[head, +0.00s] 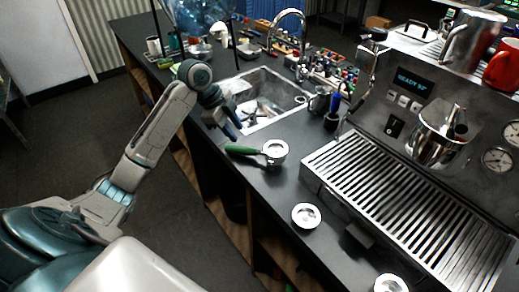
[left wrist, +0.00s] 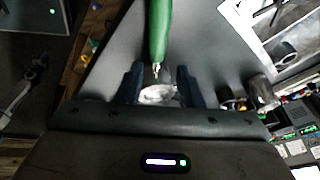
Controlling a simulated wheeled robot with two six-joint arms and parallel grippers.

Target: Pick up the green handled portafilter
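The green handled portafilter lies on the dark counter in the head view, its green handle (head: 241,150) pointing left and its metal basket (head: 275,150) to the right. My left gripper (head: 230,130) is just beyond the handle in that view, apparently above the counter, with a gap between them in the picture. In the left wrist view the green handle (left wrist: 160,28) runs up from between the spread fingers of my left gripper (left wrist: 161,75). A shiny metal part (left wrist: 158,94) shows between the fingers. The left gripper is open and holds nothing. My right gripper is not in view.
A sink (head: 262,98) lies beyond the portafilter. The espresso machine's drip tray (head: 405,205) is on the right.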

